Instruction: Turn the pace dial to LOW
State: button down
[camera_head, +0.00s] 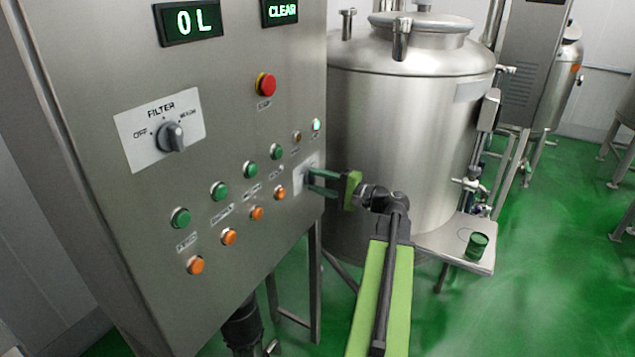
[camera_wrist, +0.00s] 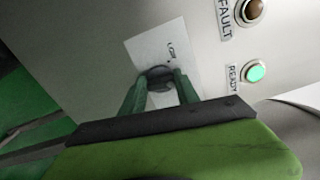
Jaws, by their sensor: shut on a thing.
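The pace dial is a dark round knob (camera_wrist: 158,76) on a white label plate (camera_wrist: 181,46), seen in the wrist view; the word on the plate is small and looks like LOW. In the head view its plate (camera_head: 309,163) is at the panel's right edge, and the dial itself is mostly hidden behind my gripper. My gripper (camera_head: 313,180) reaches the panel from the right. In the wrist view its green fingers (camera_wrist: 160,84) are shut on the dial, one on each side. Which way the dial's pointer faces cannot be told.
The steel control panel (camera_head: 130,85) carries a FILTER dial (camera_head: 171,137), a red stop button (camera_head: 266,84), and rows of green and orange buttons. A green READY light (camera_wrist: 257,72) sits near the pace plate. A steel tank (camera_head: 400,130) stands close behind my arm. A green cup (camera_head: 477,245) stands on a shelf.

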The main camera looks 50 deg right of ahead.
jog(key=n, duration=0.5)
jog(key=shift+f+n, duration=0.25)
jog(key=shift+n, duration=0.05)
jog(key=n, duration=0.5)
jog(key=shift+f, duration=0.1)
dwell(0.3)
jog(key=c, duration=0.9)
grip_release()
jog(key=shift+d, duration=0.1)
jog(key=v, duration=1.7)
jog(key=shift+s, duration=0.25)
